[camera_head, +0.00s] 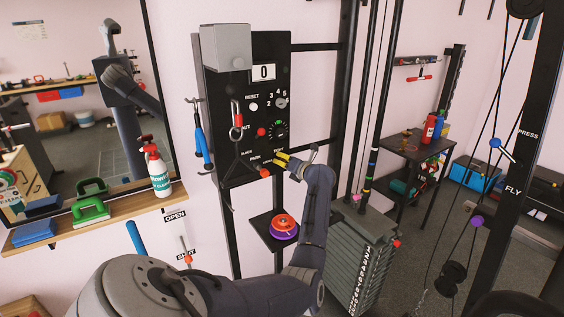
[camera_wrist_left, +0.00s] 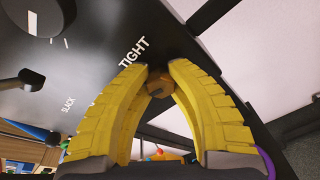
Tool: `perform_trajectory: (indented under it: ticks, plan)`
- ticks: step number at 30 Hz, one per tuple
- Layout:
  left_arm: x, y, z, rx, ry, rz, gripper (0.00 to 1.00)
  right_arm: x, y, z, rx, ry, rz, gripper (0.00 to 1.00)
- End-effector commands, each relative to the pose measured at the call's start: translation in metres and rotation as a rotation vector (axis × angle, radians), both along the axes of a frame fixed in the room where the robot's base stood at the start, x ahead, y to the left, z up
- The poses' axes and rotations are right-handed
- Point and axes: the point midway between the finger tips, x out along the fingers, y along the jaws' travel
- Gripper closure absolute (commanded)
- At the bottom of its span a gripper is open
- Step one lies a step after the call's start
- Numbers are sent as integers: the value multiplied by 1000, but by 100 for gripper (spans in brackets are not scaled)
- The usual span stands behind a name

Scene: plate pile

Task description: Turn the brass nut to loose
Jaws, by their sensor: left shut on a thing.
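The brass nut (camera_wrist_left: 160,86) is on the black panel (camera_wrist_left: 90,60), below the word TIGHT in the left wrist view. My left gripper (camera_wrist_left: 158,72) has its yellow fingertips closed in on both sides of the nut, and they hide part of it. In the head view, my left gripper (camera_head: 283,160) reaches the lower right of the black panel (camera_head: 225,95), and the nut cannot be made out there. The word SLACK and a dark pointer-like part (camera_wrist_left: 28,80) lie left of the nut in the left wrist view. My right gripper is not seen.
A small shelf (camera_head: 262,230) with orange and purple discs stands below. A weight stack (camera_head: 355,262) is to the right.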

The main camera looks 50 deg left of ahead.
Motion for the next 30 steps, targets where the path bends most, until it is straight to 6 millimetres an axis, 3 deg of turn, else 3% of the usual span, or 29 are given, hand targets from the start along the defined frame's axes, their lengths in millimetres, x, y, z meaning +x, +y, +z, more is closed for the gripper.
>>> perform_trajectory:
  ticks: [13,30]
  plan:
    - [0,0,0,-30,-206,0,100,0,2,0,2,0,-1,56]
    - [0,0,0,-34,-237,-1,100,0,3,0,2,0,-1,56]
